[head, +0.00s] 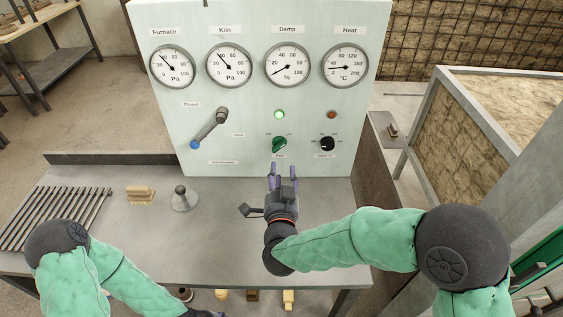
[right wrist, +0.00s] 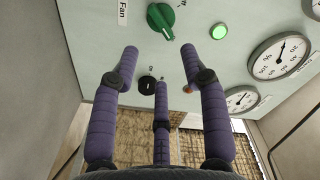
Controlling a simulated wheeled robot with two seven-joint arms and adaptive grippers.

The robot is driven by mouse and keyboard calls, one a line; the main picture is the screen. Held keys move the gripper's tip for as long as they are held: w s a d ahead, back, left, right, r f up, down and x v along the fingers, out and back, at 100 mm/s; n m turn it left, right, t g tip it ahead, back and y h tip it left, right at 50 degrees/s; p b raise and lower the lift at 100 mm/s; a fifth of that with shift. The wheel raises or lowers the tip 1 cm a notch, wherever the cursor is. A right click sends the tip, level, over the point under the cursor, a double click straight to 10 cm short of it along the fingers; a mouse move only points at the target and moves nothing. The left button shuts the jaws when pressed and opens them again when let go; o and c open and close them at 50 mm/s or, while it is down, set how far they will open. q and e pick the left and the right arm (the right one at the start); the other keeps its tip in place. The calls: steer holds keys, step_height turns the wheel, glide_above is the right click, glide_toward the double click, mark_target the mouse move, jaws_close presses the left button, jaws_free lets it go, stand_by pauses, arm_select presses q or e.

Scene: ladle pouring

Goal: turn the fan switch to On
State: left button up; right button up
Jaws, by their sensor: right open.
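The green fan switch (head: 279,144) is a round knob with a raised grip on the pale control panel, above the "Fan" label. In the right wrist view the green knob (right wrist: 161,17) is near the top edge, beyond my fingertips, with the "Fan" label (right wrist: 122,12) beside it. Its grip is slanted. My right gripper (head: 276,171) is open and empty, just in front of and below the knob, apart from it. Its purple fingers (right wrist: 165,70) are spread.
A lit green lamp (head: 279,114) is above the switch. A black knob (head: 327,144) is to its right and a lever (head: 210,128) to its left. Gauges (head: 287,66) line the top. On the table (head: 150,235) are a brush (head: 140,194), a small handled tool (head: 184,198) and bars.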

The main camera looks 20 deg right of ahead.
steer(key=shift+v, duration=1.55)
steer(key=shift+f, duration=0.1)
